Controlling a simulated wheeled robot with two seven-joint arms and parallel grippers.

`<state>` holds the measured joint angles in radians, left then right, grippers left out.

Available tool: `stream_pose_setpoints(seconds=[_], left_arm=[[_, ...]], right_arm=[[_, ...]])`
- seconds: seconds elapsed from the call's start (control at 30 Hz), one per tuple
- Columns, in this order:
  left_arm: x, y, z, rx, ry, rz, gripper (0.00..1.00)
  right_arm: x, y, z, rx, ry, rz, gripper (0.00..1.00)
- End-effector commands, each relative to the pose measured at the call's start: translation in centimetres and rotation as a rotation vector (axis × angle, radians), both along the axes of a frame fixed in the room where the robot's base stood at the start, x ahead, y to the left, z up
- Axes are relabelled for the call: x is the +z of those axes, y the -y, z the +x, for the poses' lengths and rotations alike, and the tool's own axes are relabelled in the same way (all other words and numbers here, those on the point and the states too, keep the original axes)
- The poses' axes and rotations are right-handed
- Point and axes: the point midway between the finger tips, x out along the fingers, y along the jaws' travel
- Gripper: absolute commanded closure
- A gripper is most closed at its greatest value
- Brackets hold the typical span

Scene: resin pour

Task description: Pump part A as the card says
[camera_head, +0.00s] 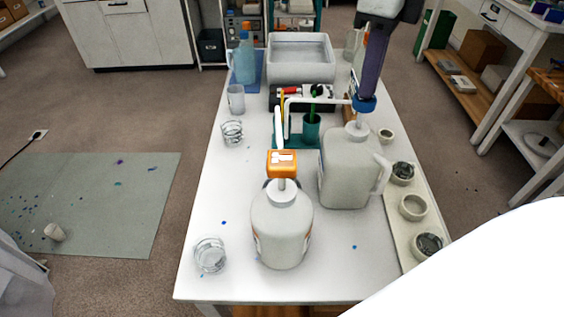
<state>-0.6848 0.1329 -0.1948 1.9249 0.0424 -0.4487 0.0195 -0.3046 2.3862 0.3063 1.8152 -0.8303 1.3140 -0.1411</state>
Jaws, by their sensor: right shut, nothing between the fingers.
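A white jug (346,168) with a side handle stands right of the table's middle and has a blue pump head (364,105). A rounder white bottle (281,232) with an orange pump head (282,160) stands nearer to me. I cannot tell from labels which is part A. My right gripper (367,94) points down from the top of the view, its purple fingers shut and empty, at or just above the blue pump head. Whether it touches is unclear. I cannot make out a readable card. My left gripper is not in view.
Glass cups (210,256) and (232,132) stand on the left of the white table (210,205). A tray (397,240) with several small pots lies along the right edge. A green holder (311,130) and a grey bin (300,62) stand farther back. The left front is mostly clear.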

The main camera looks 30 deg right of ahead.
Motion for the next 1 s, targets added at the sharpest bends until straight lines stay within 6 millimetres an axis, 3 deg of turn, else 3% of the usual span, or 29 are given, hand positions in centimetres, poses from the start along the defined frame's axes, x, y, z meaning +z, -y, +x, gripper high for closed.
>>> stream_pose_setpoints(seconds=[0.3, 0.67, 1.0], left_arm=[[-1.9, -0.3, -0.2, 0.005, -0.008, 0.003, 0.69], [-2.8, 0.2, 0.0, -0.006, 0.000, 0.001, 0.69], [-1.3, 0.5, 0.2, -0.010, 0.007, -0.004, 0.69]], right_arm=[[-1.7, 0.0, 0.0, 0.000, -0.001, -0.001, 1.00], [-3.8, 0.0, -0.1, 0.000, -0.004, 0.000, 1.00], [-2.4, 0.0, -0.1, -0.001, -0.004, 0.001, 1.00]])
